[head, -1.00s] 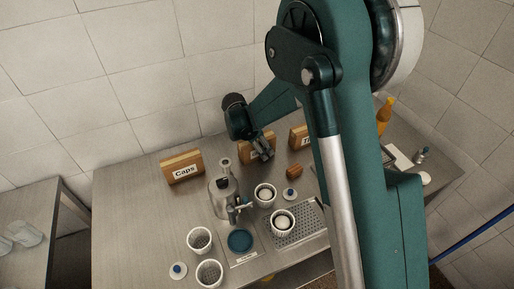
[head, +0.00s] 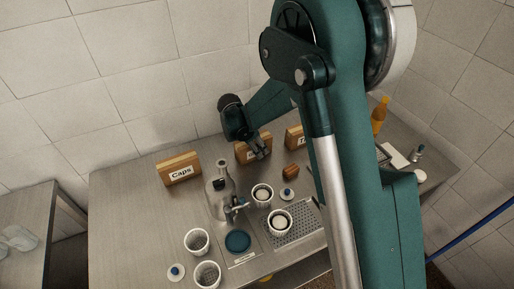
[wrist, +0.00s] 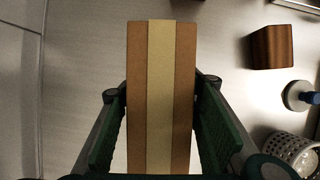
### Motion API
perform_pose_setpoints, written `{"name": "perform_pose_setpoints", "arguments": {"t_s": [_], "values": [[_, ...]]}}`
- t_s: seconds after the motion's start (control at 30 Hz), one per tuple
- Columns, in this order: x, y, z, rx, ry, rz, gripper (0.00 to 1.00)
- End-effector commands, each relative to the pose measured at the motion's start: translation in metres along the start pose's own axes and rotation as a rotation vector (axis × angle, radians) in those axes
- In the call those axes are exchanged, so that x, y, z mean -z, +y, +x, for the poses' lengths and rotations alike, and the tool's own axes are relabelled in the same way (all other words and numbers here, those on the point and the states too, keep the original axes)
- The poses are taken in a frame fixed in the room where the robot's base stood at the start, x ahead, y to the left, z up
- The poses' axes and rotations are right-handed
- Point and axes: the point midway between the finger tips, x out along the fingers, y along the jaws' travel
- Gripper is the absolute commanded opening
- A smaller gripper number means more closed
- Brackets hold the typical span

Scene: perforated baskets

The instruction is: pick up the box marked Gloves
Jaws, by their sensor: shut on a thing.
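A wooden-coloured box (head: 242,149) stands at the back of the metal table, between the Caps box and another labelled box. Its white label is mostly covered by my gripper (head: 259,150), so I cannot read the word. In the wrist view the same box (wrist: 160,90) shows from above, with brown sides and a paler middle stripe. My gripper's two green fingers (wrist: 161,125) lie along its two sides and are shut on it. Whether the box is clear of the table cannot be told.
The Caps box (head: 179,169) stands to the left and another labelled box (head: 294,138) to the right. A small brown block (head: 290,172) lies close by. A grey bottle-shaped vessel (head: 220,188) and several white perforated baskets (head: 197,241) stand in front.

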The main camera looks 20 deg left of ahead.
Motion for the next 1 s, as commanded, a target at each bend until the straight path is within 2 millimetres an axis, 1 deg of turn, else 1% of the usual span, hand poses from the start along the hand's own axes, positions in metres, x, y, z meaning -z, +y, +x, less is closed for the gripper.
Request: {"name": "perform_pose_setpoints", "arguments": {"t_s": [0.1,0.17,0.37,0.6,0.7,0.83,1.0], "values": [[-0.001,0.001,-0.003,-0.002,0.001,0.0,0.19],[-0.003,0.001,-0.009,-0.001,0.001,0.0,0.19],[-0.014,0.0,-0.034,-0.001,0.0,0.0,0.19],[-0.028,0.0,-0.068,0.0,0.0,0.0,0.19],[-0.033,0.0,-0.08,0.0,0.0,0.0,0.19],[-0.037,0.0,-0.09,0.0,0.0,0.0,0.19],[-0.039,0.0,-0.095,0.0,0.0,0.0,0.19]]}}
